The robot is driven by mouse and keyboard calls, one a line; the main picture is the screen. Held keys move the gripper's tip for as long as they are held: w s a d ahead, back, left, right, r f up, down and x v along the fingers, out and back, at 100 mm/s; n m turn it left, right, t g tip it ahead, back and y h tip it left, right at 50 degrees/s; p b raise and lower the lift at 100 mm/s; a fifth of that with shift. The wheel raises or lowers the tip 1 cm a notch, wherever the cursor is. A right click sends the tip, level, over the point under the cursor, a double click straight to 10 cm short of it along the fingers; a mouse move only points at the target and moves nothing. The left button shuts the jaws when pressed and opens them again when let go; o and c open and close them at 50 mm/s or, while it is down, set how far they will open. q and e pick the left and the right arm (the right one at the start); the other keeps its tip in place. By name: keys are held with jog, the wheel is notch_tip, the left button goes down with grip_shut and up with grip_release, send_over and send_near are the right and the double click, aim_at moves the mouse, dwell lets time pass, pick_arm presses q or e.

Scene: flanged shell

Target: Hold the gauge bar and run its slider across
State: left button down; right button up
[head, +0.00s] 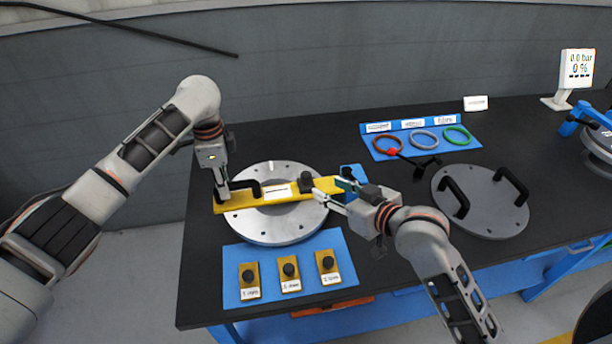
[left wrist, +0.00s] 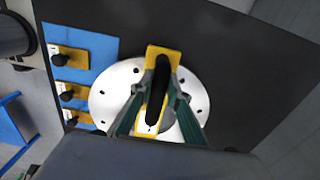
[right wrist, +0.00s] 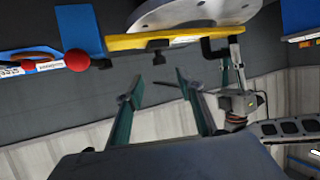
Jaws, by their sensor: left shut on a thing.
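The yellow gauge bar (head: 232,204) lies across the silver flanged disc (head: 270,232). A black slider block (head: 306,182) sits toward its right end. My left gripper (head: 222,190) is shut on the black handle at the bar's left end; this handle (left wrist: 157,82) also shows between its fingers in the left wrist view. My right gripper (head: 332,189) is just right of the slider. In the right wrist view its fingers (right wrist: 158,84) are apart with nothing between them, and a black knob (right wrist: 158,58) hangs from the bar beyond them.
A blue mat (head: 235,275) in front holds three small yellow blocks with black knobs. A grey lid (head: 480,215) with two handles lies right. A blue board (head: 375,150) with coloured rings is behind. A display (head: 577,65) reads 0.0 bar, 0 %.

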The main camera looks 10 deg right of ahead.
aim_at(309, 178)
jog(key=x, duration=1.2)
jog(key=shift+w+d, duration=0.1)
